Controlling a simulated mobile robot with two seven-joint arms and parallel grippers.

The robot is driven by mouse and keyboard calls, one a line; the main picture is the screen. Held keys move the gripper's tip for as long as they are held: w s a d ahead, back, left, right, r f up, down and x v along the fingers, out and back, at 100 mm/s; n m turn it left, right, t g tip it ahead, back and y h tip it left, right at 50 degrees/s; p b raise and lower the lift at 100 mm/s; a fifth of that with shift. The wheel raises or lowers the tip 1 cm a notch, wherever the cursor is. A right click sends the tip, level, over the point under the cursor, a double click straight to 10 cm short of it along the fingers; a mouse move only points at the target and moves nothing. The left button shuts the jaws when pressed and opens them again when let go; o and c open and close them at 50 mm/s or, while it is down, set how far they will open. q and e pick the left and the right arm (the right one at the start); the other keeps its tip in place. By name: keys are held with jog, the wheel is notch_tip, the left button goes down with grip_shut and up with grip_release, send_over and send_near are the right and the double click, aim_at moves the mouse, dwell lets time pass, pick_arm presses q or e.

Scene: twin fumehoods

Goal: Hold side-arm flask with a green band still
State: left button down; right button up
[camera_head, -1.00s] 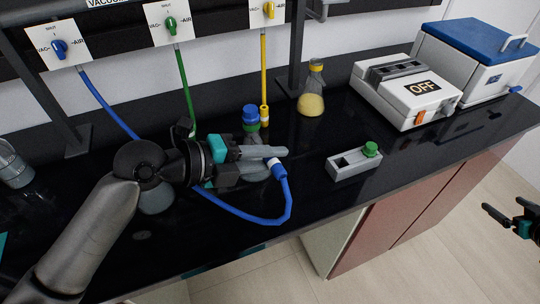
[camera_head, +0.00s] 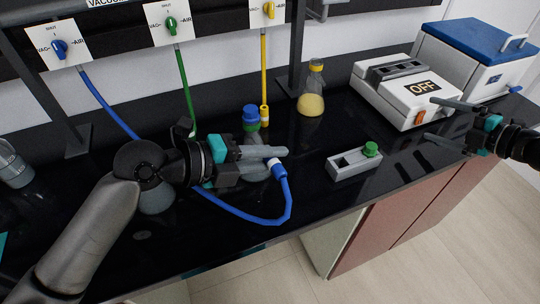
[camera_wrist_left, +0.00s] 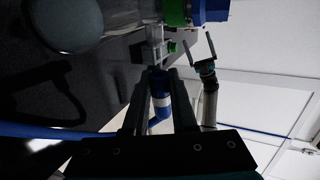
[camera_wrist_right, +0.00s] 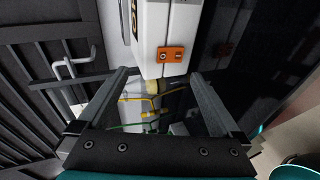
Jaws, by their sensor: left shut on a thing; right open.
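The side-arm flask with a green band (camera_head: 251,127) stands on the black bench behind my left gripper, with a blue top. My gripper hides most of its body in the head view. In the left wrist view its green band (camera_wrist_left: 175,12) and rounded glass show at the top. My left gripper (camera_head: 285,152) is shut on the blue hose end (camera_head: 277,169), a blue and white connector, in front of the flask. The connector also shows between the fingers in the left wrist view (camera_wrist_left: 161,95). My right gripper (camera_head: 447,121) is open and empty, by the white device, apart from the flask.
A yellow-banded flask (camera_head: 311,98) with yellow liquid stands at the back. A grey holder with a green knob (camera_head: 354,163) lies right of my left gripper. A white device marked OFF (camera_head: 405,92) and a blue-lidded box (camera_head: 474,60) fill the right. Green and yellow hoses hang behind.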

jog(key=s+a+r+n+g+y, duration=0.1)
jog(key=a+r+n+g+y, duration=0.3)
jog(key=a+n, duration=0.9)
jog(key=s+a+r+n+g+y, duration=0.1)
jog(key=a+r+n+y, duration=0.35)
jog(key=a+n, duration=0.85)
jog(key=s+a+f+g, duration=0.1)
jog(key=a+f, duration=0.1)
jog(key=f, duration=0.1)
jog(key=s+a+f+n+g, duration=0.1)
jog(key=s+a+f, duration=0.1)
jog(key=f, duration=0.1)
jog(key=s+a+f+n+g, duration=0.1)
jog(key=s+a+f, duration=0.1)
jog(key=f, duration=0.1)
jog(key=shift+s+a+f+h, duration=0.1)
jog(key=shift+a+f+h, duration=0.15)
jog(key=shift+a+h, duration=0.1)
jog(key=shift+s+a+f, duration=0.15)
jog(key=shift+a+f, duration=0.15)
jog(key=shift+f, duration=0.2)
jog(key=x, duration=0.9)
jog(key=shift+a+f, duration=0.2)
jog(key=shift+f, duration=0.05)
jog(key=shift+f, duration=0.1)
